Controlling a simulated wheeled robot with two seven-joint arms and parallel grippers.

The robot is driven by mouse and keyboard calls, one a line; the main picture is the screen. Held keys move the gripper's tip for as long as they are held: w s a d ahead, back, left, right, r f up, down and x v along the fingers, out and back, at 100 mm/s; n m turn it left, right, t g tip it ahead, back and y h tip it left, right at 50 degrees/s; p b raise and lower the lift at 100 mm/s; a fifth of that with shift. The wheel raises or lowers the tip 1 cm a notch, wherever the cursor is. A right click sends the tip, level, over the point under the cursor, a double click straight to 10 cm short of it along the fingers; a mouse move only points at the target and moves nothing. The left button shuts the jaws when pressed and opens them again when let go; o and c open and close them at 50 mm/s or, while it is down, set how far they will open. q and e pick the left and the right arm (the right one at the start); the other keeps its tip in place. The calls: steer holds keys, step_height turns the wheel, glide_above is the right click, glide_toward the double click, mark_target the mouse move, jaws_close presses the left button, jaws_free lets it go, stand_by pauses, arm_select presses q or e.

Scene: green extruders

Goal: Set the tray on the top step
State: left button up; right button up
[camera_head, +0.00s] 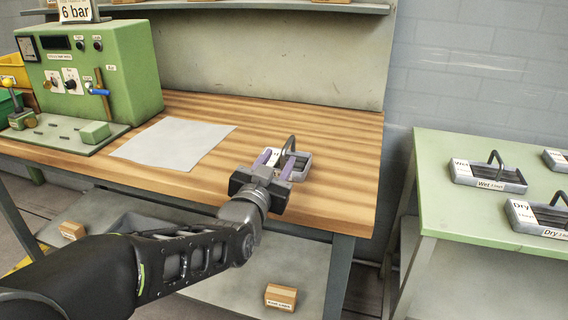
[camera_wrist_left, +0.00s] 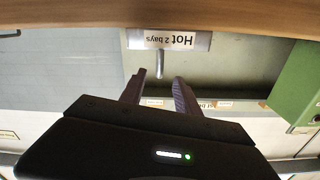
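A small grey tray (camera_head: 301,173) with an arched dark handle sits on the wooden bench near its right front edge. In the left wrist view the tray (camera_wrist_left: 136,40) appears upside down with a label reading "Hot 2 bays". My left gripper (camera_head: 275,158) is at the tray's near left side, its two purple fingers spread apart. In the wrist view the tray's handle shows between the fingertips of this gripper (camera_wrist_left: 157,82), with gaps on both sides. My right gripper is not in view. I cannot make out a stepped stand.
A green table (camera_head: 455,215) at the right bears grey trays labelled "Wet" (camera_head: 488,177) and "Dry" (camera_head: 535,217), and part of another. A green machine (camera_head: 130,60) and a white sheet (camera_head: 175,141) are on the bench's left. A shelf (camera_head: 250,5) runs above. Small boxes (camera_head: 281,297) lie below.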

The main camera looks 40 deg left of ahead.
mark_target(284, 152)
arm_select(q)
steer(key=shift+x, duration=0.9)
steer(key=shift+w, duration=0.1)
steer(key=x, duration=0.5)
steer(key=shift+c, duration=0.4)
jaws_close()
stand_by(0.9)
